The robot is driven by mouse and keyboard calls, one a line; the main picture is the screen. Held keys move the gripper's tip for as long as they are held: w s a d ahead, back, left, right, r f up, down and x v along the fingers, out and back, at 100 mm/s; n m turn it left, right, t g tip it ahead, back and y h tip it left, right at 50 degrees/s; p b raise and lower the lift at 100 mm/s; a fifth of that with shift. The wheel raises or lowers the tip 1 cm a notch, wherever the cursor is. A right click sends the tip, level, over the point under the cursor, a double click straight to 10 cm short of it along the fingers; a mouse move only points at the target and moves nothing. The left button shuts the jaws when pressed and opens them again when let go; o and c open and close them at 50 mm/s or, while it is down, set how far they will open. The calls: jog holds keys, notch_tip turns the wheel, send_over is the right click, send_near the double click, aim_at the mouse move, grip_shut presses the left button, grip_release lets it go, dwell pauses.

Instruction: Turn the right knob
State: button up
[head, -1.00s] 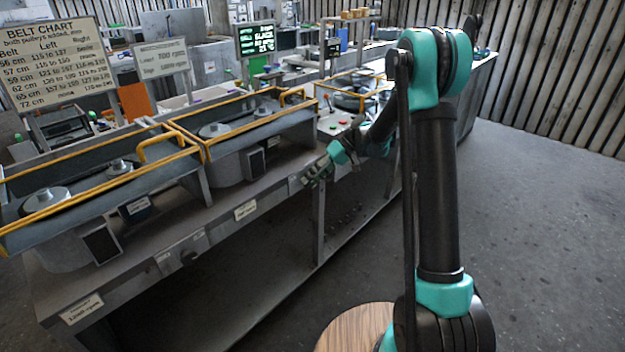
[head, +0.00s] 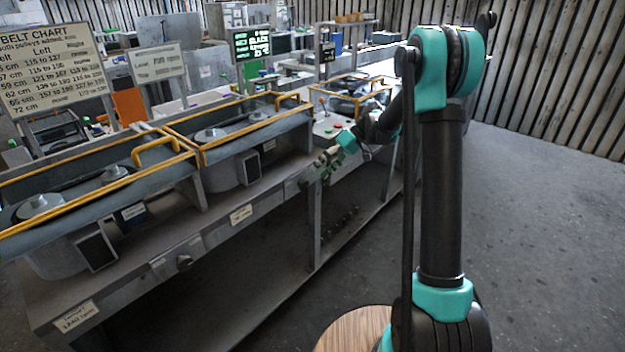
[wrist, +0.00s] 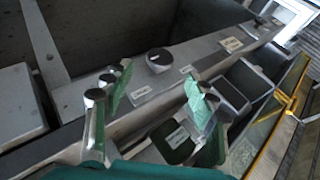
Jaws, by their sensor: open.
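In the wrist view the nearer knob (wrist: 159,60), round with a dark face, sits on the bench's grey front strip, beyond the fingertips. I take it to be the right knob. In the head view my gripper hides that area, so I cannot make this knob out clearly. A second knob (head: 185,262) shows further left on the same front strip; it is likely the small far one in the wrist view (wrist: 258,20). My gripper (wrist: 158,93) is open and empty, its green-padded fingers apart and not visibly touching the knob. In the head view my gripper (head: 325,167) is by the bench's front edge.
Two belt housings with yellow guard rails (head: 160,150) stand on the bench above the strip. A control box with coloured buttons (head: 332,127) is close behind my gripper. A belt chart (head: 55,68) stands at left. The floor (head: 550,230) at right is clear.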

jog(key=v, duration=0.5)
jog(key=shift+d, duration=0.1)
jog(key=s+d+f+m+t+h, duration=0.2)
jog(key=s+d, duration=0.3)
jog(key=s, duration=0.5)
jog(key=s+d+f+m+t+h, duration=0.3)
jog(key=s+d, duration=0.3)
jog(key=s, duration=0.5)
jog(key=s+d+f+m+t+h, duration=0.2)
jog(key=s+d, duration=0.4)
jog(key=s, duration=0.4)
notch_tip(320, 180, down, 3)
jog(key=shift+s+r+m+t+h, duration=0.15)
jog(key=shift+m+t+h, duration=0.15)
jog(key=shift+m+h, duration=0.55)
